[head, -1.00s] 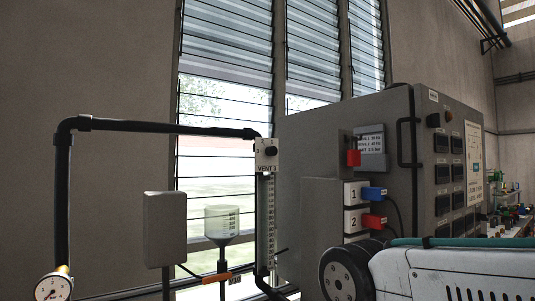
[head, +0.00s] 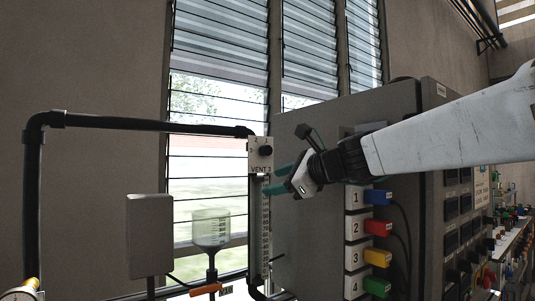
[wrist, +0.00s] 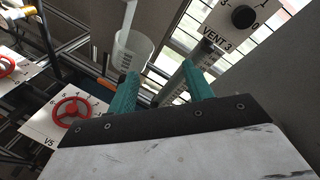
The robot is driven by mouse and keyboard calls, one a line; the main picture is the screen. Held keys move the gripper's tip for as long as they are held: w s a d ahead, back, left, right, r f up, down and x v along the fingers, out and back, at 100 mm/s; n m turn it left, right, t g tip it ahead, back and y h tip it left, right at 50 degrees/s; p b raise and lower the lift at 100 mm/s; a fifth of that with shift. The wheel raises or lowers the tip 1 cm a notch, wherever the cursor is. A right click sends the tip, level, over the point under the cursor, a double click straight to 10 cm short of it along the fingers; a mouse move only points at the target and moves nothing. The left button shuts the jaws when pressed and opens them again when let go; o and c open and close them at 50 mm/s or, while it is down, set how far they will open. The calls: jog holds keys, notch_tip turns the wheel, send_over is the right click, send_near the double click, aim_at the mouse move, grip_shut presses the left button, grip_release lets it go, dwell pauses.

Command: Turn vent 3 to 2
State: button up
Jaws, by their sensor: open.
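The VENT 3 plate (head: 260,168) is white with a round black knob (head: 265,151), mounted at the top of the upright gauge tube beside the window. In the wrist view the plate (wrist: 216,30) and its black knob (wrist: 243,18) are at the upper right, with scale marks around the knob. Which mark the knob points at is too small to tell. My gripper (head: 264,178) has teal fingers, open and empty, just below and right of the knob in the head view. In the wrist view the gripper (wrist: 160,70) is below and left of the knob, apart from it.
A grey cabinet (head: 310,130) with numbered coloured plugs stands right, behind my arm. A clear measuring vessel (head: 211,229) and grey box (head: 150,236) stand lower left. A black pipe (head: 140,124) runs left of the plate. A red V5 handwheel (wrist: 72,112) is lower left in the wrist view.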

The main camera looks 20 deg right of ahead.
aim_at(268, 150)
jog(key=w+d+r+m+t+h, duration=0.2)
jog(key=w+d+r+m+t, duration=0.25)
jog(key=w+r+m, duration=0.45)
jog(key=shift+m+g, duration=0.25)
jog(key=shift+m, duration=0.35)
jog(key=shift+f+x, duration=0.25)
jog(key=shift+x, duration=0.95)
jog(key=shift+f+x, duration=0.2)
jog(key=shift+x, duration=1)
jog(key=shift+f+x, duration=0.25)
jog(key=shift+x, duration=0.95)
grip_shut()
